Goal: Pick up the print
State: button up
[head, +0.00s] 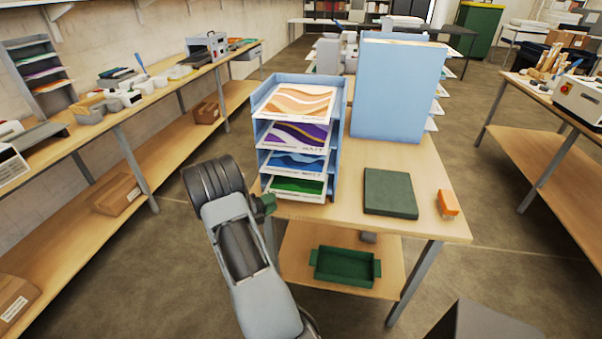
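A blue tiered rack (338,150) stands at the left end of the near wooden table and holds prints on its shelves. An orange-brown wave print (298,101) lies on top, with a purple print (296,135), a blue print (296,163) and a green print (297,186) below it. The prints stick out a little at the front. The end of my arm, with my gripper (264,205), is at the rack's lower left front corner. It looks small and dark there, partly hidden by my arm, and its fingers cannot be made out. No print is seen in it.
A large light-blue box (398,95) stands behind the rack's right side. A dark green flat block (390,192) and an orange item (447,204) lie on the table's right part. A green tray (345,267) sits on the lower shelf. Side benches flank the open floor.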

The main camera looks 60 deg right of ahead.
aim_at(283, 197)
jog(key=shift+p+x, duration=0.75)
jog(key=shift+x, duration=1.75)
jog(key=shift+s, duration=0.1)
jog(key=shift+c, duration=0.5)
grip_shut()
